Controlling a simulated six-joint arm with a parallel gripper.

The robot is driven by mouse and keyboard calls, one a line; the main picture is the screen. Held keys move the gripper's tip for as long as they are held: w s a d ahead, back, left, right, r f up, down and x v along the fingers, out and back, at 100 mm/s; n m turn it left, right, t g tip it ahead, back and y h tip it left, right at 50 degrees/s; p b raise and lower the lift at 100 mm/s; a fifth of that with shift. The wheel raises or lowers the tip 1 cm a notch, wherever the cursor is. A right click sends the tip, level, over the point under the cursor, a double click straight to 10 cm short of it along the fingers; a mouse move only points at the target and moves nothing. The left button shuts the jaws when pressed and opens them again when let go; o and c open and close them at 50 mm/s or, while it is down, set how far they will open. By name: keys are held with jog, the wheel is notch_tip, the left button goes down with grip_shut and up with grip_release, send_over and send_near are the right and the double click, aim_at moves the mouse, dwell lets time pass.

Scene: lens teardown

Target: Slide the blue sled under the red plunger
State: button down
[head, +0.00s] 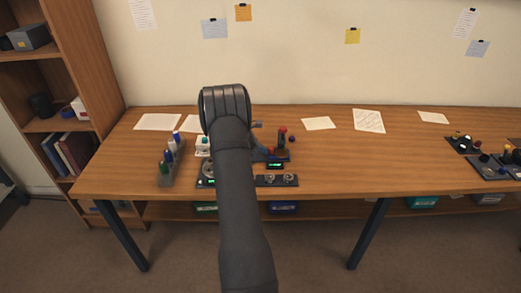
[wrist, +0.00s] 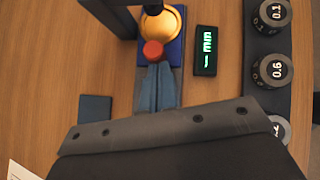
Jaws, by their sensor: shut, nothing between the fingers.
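The blue sled (wrist: 174,56) shows in the wrist view as a blue plate carrying a yellow dome (wrist: 160,27) and a round red knob (wrist: 152,50). A dark part overlaps the dome's far edge; I cannot tell their gap in height. The red plunger (head: 282,130) stands on a dark post in the head view; its red top is not clear in the wrist view. My gripper (wrist: 155,65) is shut and empty, its blue-grey fingertips right at the red knob, on its near side. Whether they touch it is unclear. My arm hides part of the bench in the head view.
A small green-lit display (wrist: 205,50) stands right of the sled, with a dark strip of numbered knobs (wrist: 272,70) beyond. A flat blue-grey square (wrist: 95,107) lies to the left. A rack of coloured bottles (head: 166,168) stands left of my arm. The bench's right middle is clear.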

jog(key=a, duration=0.2)
jog(key=s+a, duration=0.1)
jog(key=a, duration=0.1)
jog(key=shift+a, duration=0.15)
jog(key=v, duration=0.9)
jog(key=shift+a+r, duration=0.15)
jog(key=shift+r, duration=0.2)
jog(key=x, duration=0.8)
jog(key=shift+s, duration=0.1)
jog(key=d, duration=0.1)
jog(key=d+f, duration=0.1)
jog(key=w+d, duration=0.1)
jog(key=d, duration=0.1)
jog(key=shift+d+f, duration=0.1)
jog(key=shift+f, duration=0.1)
jog(key=shift+w+a, duration=0.25)
jog(key=shift+w, duration=0.05)
jog(key=shift+s+a, duration=0.1)
jog(key=shift+a, duration=0.8)
